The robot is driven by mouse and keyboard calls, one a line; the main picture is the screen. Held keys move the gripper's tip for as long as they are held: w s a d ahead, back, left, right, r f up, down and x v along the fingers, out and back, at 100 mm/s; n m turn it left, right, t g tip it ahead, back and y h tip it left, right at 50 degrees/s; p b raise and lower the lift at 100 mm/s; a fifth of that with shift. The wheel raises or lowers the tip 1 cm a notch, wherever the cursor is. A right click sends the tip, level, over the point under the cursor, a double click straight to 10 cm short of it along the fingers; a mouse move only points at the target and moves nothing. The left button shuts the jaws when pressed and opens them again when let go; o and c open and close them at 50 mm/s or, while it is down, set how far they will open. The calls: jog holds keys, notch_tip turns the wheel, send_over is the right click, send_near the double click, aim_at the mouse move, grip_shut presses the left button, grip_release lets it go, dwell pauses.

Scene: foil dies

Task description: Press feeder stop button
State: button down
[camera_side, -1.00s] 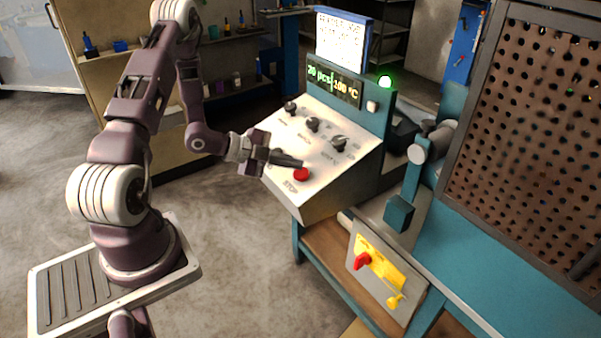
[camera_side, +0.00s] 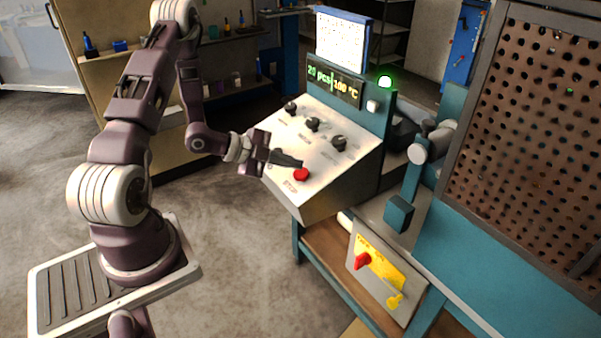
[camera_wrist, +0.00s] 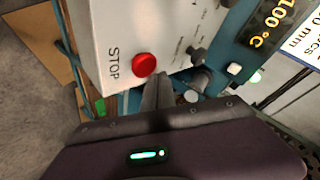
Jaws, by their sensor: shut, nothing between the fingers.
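The red stop button (camera_side: 301,174) sits on the lower part of the sloped white control panel (camera_side: 322,165), above the word STOP. It also shows in the wrist view (camera_wrist: 144,64), just left of and beyond my fingertips. My gripper (camera_side: 300,164) is shut and empty, its fingers reaching over the panel close to the button. In the wrist view the closed fingers (camera_wrist: 158,88) point towards the panel beside the button. I cannot tell whether the tips touch anything.
Several black knobs (camera_side: 313,125) stand on the panel above the button. A display (camera_side: 334,82) reads "20 pcs" and "100 °C", with a green lamp (camera_side: 385,82) lit beside it. A red switch (camera_side: 362,260) is on a lower box. A perforated guard (camera_side: 535,130) stands right.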

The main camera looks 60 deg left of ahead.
jog(key=shift+f, duration=0.15)
jog(key=shift+w+f, duration=0.15)
jog(key=shift+f, duration=0.1)
jog(key=shift+w+f, duration=0.15)
jog(key=shift+f, duration=0.4)
dwell(0.7)
dwell(0.4)
jog(key=shift+s+r, duration=0.3)
jog(key=shift+r, duration=0.65)
jog(key=shift+r, duration=0.1)
jog(key=shift+s+r, duration=0.25)
jog(key=shift+r, duration=0.5)
jog(key=shift+s+r, duration=0.25)
jog(key=shift+r, duration=0.55)
jog(key=shift+s+r, duration=0.25)
jog(key=shift+r, duration=0.5)
